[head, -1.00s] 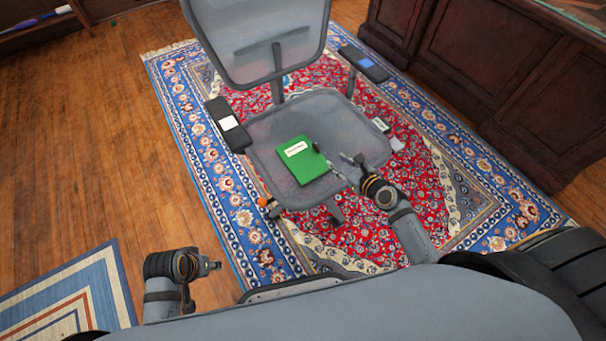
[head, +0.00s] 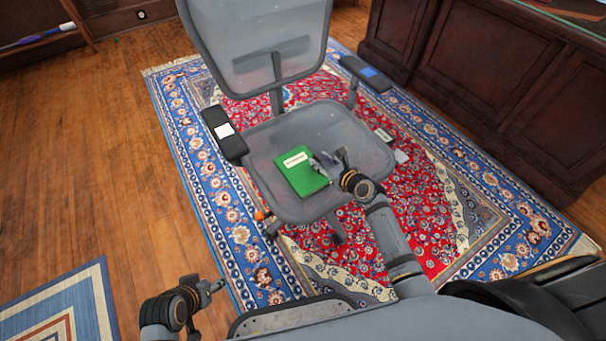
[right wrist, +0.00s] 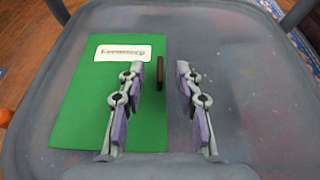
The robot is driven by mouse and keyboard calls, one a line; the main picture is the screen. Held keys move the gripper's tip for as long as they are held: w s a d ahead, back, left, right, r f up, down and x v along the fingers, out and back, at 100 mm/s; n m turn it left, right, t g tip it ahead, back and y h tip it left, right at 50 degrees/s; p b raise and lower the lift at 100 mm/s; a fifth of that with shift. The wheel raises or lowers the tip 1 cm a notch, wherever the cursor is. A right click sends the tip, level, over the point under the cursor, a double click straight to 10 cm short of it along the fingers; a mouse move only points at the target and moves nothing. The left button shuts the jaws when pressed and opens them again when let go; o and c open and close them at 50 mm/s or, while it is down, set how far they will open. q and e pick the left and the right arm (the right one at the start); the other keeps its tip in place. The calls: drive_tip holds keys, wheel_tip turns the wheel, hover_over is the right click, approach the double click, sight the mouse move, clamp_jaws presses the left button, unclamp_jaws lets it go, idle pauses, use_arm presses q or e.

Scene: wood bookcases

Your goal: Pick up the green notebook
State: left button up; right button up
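The green notebook (head: 299,173), with a white label, lies flat on the grey chair seat (head: 345,133). It also shows in the right wrist view (right wrist: 85,118), on the left side. My right gripper (head: 330,158) is over the seat at the notebook's right edge. In the right wrist view the right gripper (right wrist: 160,90) is open, its left finger over the notebook and its right finger over bare seat. A small dark object (right wrist: 160,73) shows between the fingers, beside the notebook. My left gripper (head: 217,285) is low at the left, away from the chair; its fingers are too small to read.
The chair has a backrest (head: 255,40) behind the seat and armrests at left (head: 224,133) and right (head: 366,73), with small items on them. An orange ball (head: 259,215) lies by the seat's front left. A dark wood cabinet (head: 480,70) stands at the right.

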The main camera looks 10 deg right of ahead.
drive_tip(key=shift+w+a+f, duration=0.25)
drive_tip(key=shift+w, duration=0.35)
clamp_jaws()
drive_tip(key=shift+r, duration=0.1)
